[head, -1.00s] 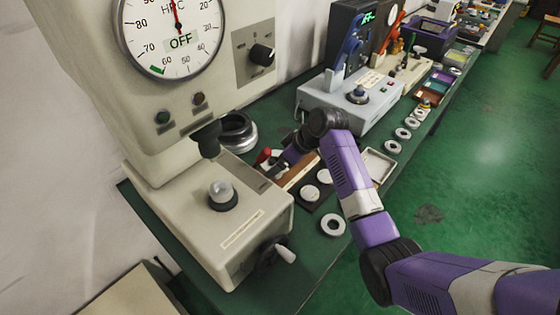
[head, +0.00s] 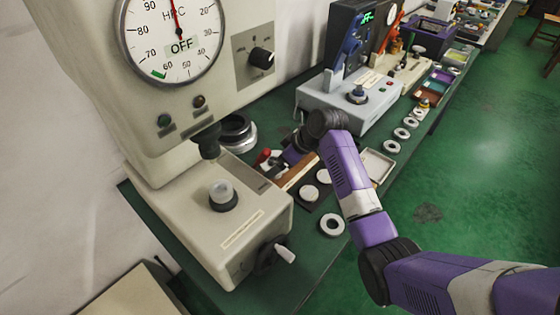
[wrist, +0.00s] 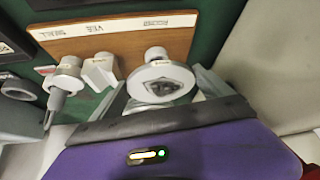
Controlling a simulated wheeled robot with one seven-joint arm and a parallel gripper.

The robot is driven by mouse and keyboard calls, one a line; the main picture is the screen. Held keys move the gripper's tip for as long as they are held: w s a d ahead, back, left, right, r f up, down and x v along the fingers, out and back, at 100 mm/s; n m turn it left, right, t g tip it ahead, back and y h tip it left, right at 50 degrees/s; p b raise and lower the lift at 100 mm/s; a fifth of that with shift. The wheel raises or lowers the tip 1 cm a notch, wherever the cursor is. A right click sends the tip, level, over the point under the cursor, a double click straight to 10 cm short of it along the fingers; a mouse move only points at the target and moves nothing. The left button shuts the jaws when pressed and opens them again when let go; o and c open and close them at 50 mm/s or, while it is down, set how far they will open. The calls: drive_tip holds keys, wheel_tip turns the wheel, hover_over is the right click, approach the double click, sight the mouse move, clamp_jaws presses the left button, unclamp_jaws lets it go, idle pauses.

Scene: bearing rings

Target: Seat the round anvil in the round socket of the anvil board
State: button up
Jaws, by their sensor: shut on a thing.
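The wooden anvil board (wrist: 120,42) carries white labels that seem to read small, vee and round. In the wrist view, the grey round anvil (wrist: 140,88) is between my gripper's (wrist: 165,92) fingers, which are shut on it. It has a wide disc and a narrower knob, and lies over the board's edge by the round label. I cannot tell whether it touches the board; the socket is hidden. In the head view the board (head: 297,174) shows beside the tester, and my arm hides much of the gripper and anvil.
The small anvil (wrist: 66,74) and vee anvil (wrist: 100,70) stand close to the left of the held anvil. The hardness tester (head: 245,215) is at the left, with a light cylindrical piece (head: 221,192) on its spindle. A grey-blue instrument (head: 350,112) stands behind my arm.

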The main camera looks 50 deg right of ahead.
drive_tip(key=shift+f+b, duration=0.75)
drive_tip(key=shift+f, duration=0.5)
drive_tip(key=shift+r+p, duration=0.3)
drive_tip(key=shift+p, duration=0.05)
idle(0.3)
drive_tip(key=shift+r+p, duration=0.3)
idle(0.5)
drive_tip(key=shift+p, duration=0.35)
idle(0.7)
drive_tip(key=shift+f+b, duration=0.4)
drive_tip(key=shift+f, duration=0.15)
idle(0.4)
drive_tip(key=shift+r+p, duration=0.65)
drive_tip(key=shift+p, duration=0.15)
idle(0.5)
drive_tip(key=shift+f, duration=0.65)
idle(1.1)
drive_tip(key=shift+r, duration=0.1)
